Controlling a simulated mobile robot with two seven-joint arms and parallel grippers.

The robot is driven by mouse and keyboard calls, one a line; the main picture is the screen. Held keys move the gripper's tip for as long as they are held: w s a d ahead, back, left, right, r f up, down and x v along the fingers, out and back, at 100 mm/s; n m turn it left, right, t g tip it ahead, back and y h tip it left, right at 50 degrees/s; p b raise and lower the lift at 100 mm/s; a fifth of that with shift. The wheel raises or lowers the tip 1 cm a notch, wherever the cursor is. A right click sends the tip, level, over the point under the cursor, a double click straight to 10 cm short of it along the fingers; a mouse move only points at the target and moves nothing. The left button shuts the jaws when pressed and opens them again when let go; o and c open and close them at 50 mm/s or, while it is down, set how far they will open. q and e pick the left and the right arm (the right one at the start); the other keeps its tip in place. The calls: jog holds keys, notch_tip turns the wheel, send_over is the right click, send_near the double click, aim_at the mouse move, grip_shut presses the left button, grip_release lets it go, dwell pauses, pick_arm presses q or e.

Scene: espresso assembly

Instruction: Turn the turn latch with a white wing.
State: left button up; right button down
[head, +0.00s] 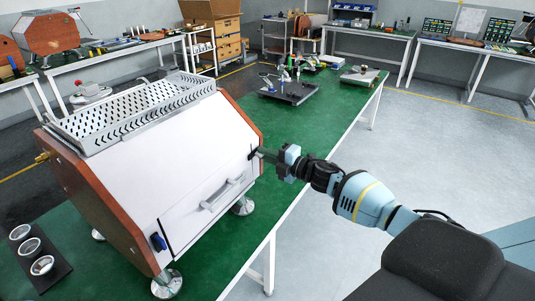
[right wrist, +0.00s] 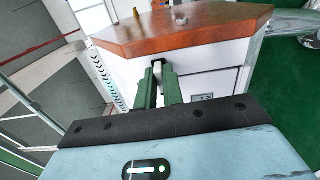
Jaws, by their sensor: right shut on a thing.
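The espresso machine (head: 205,150) stands on the green-topped table, with a white front and brown side panels. My right gripper (head: 260,153) is at the right end of its front, by the upper edge of the handled panel. In the right wrist view its two green fingers (right wrist: 159,80) are closed about a small pale piece (right wrist: 158,72) on the white front, which seems to be the white wing of the turn latch. The fingers hide most of this latch, so its angle cannot be told. My left gripper is out of view.
A second latch with a blue wing (head: 158,242) sits at the panel's lower left. A grey handle (head: 223,193) sticks out from the panel (head: 195,218). A dark tray (head: 38,262) with several cups lies at left. The floor right of the table is clear.

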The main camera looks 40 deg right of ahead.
jog(key=shift+m, duration=0.3)
jog(key=c, duration=1.5)
grip_release()
jog(key=shift+v, duration=3.9)
